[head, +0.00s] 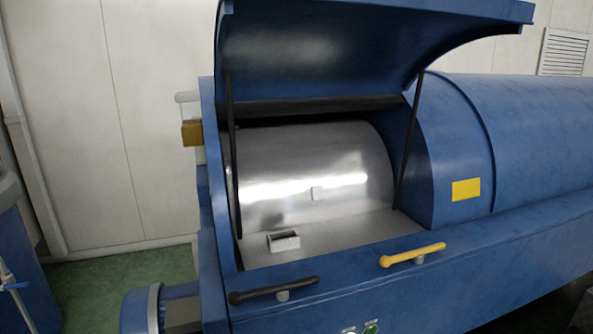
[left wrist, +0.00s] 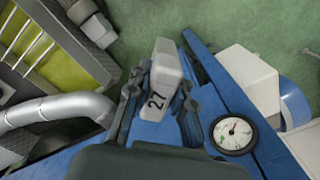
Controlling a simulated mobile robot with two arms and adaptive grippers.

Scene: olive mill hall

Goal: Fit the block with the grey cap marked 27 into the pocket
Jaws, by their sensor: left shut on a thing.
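The block marked 27 (left wrist: 166,66) is pale grey and shows in the left wrist view, with a dark number on the face toward the camera. My left gripper (left wrist: 160,96) is shut on it, one finger on each side. It is held over the blue machine and green floor, and its far end is clear of the fingers. In the head view a small pale box with a dark opening (head: 285,246) sits on the metal ledge inside the open machine; it looks like the pocket. Neither gripper shows in the head view.
A black handle (head: 272,290) and a yellow handle (head: 412,255) line the front edge. The left wrist view shows a dial gauge (left wrist: 233,134) and pipe (left wrist: 65,108).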

